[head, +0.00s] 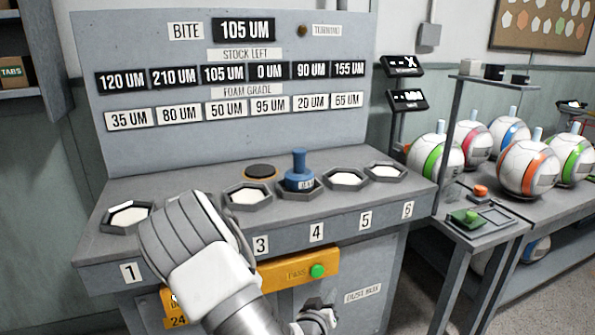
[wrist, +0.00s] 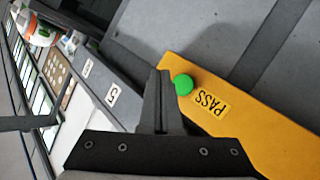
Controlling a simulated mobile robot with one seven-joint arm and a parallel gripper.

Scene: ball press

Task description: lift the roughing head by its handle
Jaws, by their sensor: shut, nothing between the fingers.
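A blue head (head: 299,183) with an upright knob handle (head: 299,160) sits at the hexagonal pocket above number 4 on the grey bench. It bears a small label that I cannot read, so the picture does not confirm it as the roughing head. My gripper (head: 320,317) is low in front of the bench, below the yellow bar and well away from the blue head. In the wrist view my gripper (wrist: 160,78) has its fingers together, empty, near the green button (wrist: 183,84) of the yellow bar (wrist: 235,120). The blue head is not seen there.
Hexagonal pockets with pale pads line the bench, such as those at number 3 (head: 248,196) and number 5 (head: 345,180). My arm hides number 2. A dark disc (head: 260,172) lies behind them. The sign panel (head: 230,140) rises at the back. A rack of balls (head: 528,170) stands right.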

